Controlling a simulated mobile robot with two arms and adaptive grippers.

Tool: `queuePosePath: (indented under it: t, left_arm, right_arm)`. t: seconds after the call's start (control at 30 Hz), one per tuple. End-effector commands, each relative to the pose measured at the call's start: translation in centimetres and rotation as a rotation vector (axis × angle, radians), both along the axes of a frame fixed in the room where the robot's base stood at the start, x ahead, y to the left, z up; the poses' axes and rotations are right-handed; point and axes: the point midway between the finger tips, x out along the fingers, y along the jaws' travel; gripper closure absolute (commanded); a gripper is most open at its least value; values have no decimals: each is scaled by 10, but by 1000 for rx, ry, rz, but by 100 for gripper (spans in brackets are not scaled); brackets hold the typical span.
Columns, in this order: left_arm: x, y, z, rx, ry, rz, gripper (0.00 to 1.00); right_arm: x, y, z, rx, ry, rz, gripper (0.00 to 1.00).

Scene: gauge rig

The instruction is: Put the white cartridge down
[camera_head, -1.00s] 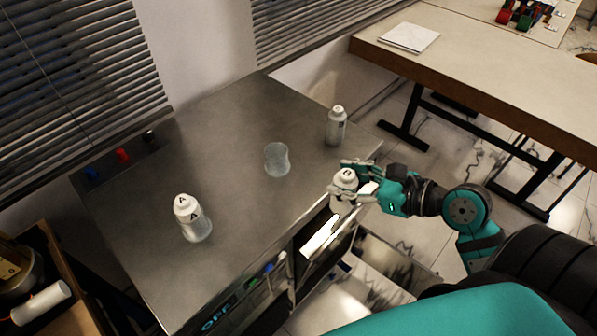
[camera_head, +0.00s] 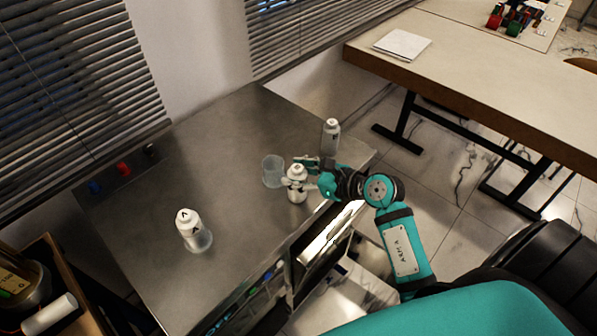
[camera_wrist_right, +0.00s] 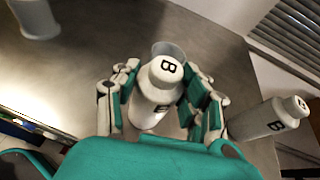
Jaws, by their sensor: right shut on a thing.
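The white cartridge (camera_head: 297,192) marked B is between the fingers of my right gripper (camera_head: 306,181), at the right part of the steel table. In the right wrist view the white cartridge (camera_wrist_right: 153,107) shows its lettered cap, with the fingers of my right gripper (camera_wrist_right: 160,98) on both sides of it. It looks roughly upright; I cannot tell whether its base touches the table. My left gripper is not in view.
A clear cup (camera_head: 272,171) stands just left of the held cartridge. Another white bottle (camera_head: 331,139) stands behind it, near the table's right edge. A bottle marked A (camera_head: 193,231) stands at the left. An open drawer (camera_head: 330,232) is in front.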

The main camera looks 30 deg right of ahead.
Motion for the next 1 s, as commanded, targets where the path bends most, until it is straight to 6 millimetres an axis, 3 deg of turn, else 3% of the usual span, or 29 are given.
queuePosePath:
  t: [0.27,0.3,0.47,0.8,1.0]
  left_arm:
    - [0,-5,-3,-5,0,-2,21]
    - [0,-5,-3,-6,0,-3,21]
    - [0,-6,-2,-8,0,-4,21]
    - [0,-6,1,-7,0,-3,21]
    - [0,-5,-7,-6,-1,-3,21]
  right_arm:
    - [0,0,-3,-1,-1,-1,100]
    - [0,0,-3,0,0,-1,54]
    - [0,0,-3,0,0,-1,33]
    - [-1,-1,2,0,0,-1,33]
    - [-27,-15,10,-7,1,0,33]
